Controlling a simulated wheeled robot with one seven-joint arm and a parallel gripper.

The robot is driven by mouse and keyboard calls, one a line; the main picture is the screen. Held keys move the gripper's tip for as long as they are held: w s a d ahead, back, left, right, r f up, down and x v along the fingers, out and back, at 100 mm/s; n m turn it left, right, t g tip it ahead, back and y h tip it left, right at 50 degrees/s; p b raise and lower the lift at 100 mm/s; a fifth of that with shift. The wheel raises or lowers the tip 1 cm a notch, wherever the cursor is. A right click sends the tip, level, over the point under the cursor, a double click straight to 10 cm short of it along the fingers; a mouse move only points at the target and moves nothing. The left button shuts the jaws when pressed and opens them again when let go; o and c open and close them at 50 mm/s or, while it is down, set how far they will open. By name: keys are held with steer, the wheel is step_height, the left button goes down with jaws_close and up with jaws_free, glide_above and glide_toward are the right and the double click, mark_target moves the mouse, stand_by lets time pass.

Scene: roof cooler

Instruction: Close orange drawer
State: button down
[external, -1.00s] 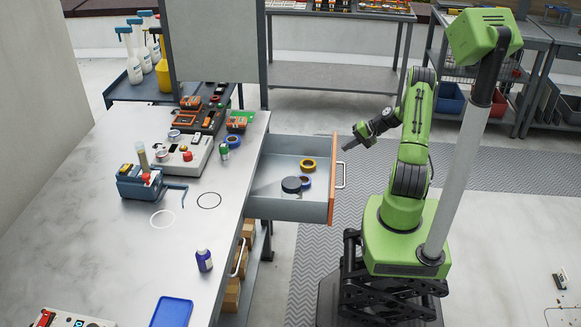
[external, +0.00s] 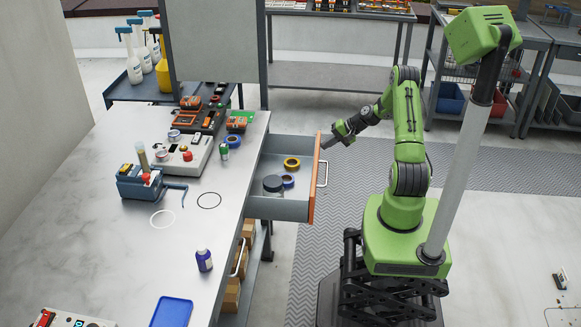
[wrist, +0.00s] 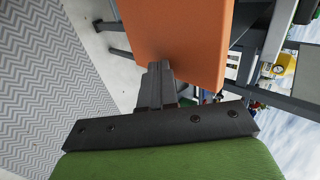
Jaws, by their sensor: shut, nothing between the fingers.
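The orange drawer front (external: 316,178) shows nearly edge-on in the external view, with a pale handle (external: 323,174) on its outer side. The grey drawer (external: 277,208) stands partly pulled out from under the workbench and holds several tape rolls (external: 291,162). My gripper (external: 326,144) is shut and empty at the upper far end of the orange front. In the wrist view the shut fingers (wrist: 155,80) reach the lower edge of the orange front (wrist: 178,40). They look to be touching it, though the exact contact is hidden.
Another drawer handle (external: 239,257) is below the bench top. The patterned floor mat (external: 375,165) between bench and robot is clear.

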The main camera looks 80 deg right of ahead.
steer(key=w+p, duration=0.1)
steer(key=w, duration=2.1)
steer(key=shift+w, duration=0.4)
steer(key=shift+w+r, duration=0.15)
steer(key=shift+w, duration=0.15)
steer(key=shift+w+a+r, duration=0.1)
steer(key=s, duration=0.3)
steer(key=shift+s, duration=0.1)
steer(key=s+f+p+v, duration=0.1)
steer(key=p+v, duration=0.1)
steer(key=v, duration=0.8)
steer(key=shift+s+r+p, duration=0.25)
steer(key=shift+r+p, duration=0.05)
steer(key=shift+p, duration=0.05)
